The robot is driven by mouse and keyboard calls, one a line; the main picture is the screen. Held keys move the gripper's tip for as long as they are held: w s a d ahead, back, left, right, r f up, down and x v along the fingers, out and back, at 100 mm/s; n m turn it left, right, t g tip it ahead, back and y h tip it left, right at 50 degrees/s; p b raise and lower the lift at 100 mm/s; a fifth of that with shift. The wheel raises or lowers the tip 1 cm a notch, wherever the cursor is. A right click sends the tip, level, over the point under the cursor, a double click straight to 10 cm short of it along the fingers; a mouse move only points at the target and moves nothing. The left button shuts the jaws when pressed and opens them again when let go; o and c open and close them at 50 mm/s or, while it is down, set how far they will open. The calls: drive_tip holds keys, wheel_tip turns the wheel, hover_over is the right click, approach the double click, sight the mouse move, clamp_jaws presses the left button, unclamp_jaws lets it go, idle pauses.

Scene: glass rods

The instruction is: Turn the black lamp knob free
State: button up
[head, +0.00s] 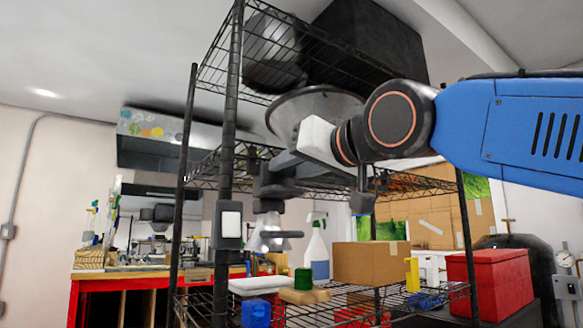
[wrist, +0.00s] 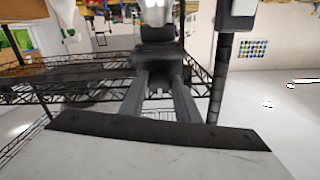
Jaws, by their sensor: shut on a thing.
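The black wire rack (head: 229,120) stands close around my gripper. Its lower shelf holds a cardboard box (head: 370,262), a spray bottle (head: 317,250), a green block (head: 303,279) and a blue container (head: 256,312). A red box (head: 490,283) stands at right.

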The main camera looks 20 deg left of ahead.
drive_tip(key=o, duration=1)
drive_tip(key=shift+o, duration=0.2)
drive_tip(key=v, duration=1.7)
drive_tip(key=shift+s, duration=0.2)
drive_tip(key=shift+d, duration=0.1)
